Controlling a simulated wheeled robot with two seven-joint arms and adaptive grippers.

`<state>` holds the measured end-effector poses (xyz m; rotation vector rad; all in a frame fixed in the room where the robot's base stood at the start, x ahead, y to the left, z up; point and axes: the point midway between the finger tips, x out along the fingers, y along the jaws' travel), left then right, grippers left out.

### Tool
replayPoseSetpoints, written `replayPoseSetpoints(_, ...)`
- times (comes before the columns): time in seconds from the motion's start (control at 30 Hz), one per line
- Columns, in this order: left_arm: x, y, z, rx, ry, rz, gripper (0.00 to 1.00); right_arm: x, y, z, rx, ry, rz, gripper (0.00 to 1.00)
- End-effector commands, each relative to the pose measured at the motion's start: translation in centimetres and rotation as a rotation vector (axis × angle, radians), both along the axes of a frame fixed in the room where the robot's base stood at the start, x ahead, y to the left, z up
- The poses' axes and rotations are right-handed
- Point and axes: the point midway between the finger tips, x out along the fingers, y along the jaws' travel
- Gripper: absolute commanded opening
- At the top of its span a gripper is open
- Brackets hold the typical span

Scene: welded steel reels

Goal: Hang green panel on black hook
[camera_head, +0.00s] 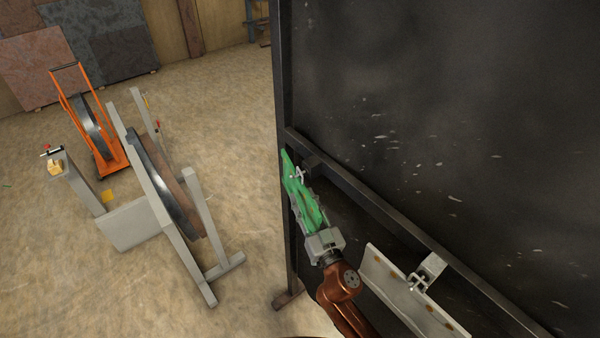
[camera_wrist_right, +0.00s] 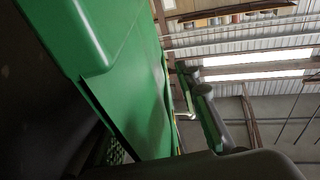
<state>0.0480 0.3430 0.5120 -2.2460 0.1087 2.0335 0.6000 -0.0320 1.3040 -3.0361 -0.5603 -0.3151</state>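The green panel (camera_head: 306,203) is at the left end of the dark frame's crossbar, in front of the black board. It also fills much of the left of the right wrist view (camera_wrist_right: 110,60). My right gripper (camera_head: 303,182) reaches up from below with its fingers at the panel and appears shut on it. A dark finger part (camera_wrist_right: 208,112) shows beside the panel's edge in the wrist view. A small dark block on the crossbar (camera_head: 313,162), just right of the panel's top, may be the black hook. Whether the panel touches it is unclear. My left gripper is not in view.
A pale angled metal plate (camera_head: 400,290) hangs from a light bracket (camera_head: 432,267) on the frame, right of my arm. A grey reel stand (camera_head: 165,190) and an orange cart (camera_head: 115,150) stand left. Floor between stand and frame is clear.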

Motion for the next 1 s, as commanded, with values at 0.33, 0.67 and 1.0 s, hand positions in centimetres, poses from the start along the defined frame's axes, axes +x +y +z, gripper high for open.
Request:
replayPoseSetpoints(0.33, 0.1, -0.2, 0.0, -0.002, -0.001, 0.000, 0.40, -6.2, -2.4, -1.5, 0.003, 0.003, -0.002, 0.30)
replayPoseSetpoints(0.67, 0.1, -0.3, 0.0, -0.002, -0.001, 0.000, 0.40, -9.8, -3.7, -2.1, 0.001, -0.001, -0.001, 0.30)
replayPoseSetpoints(1.0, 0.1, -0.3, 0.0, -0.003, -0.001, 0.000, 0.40, -10.1, -3.9, -2.2, 0.000, -0.002, -0.001, 0.30)
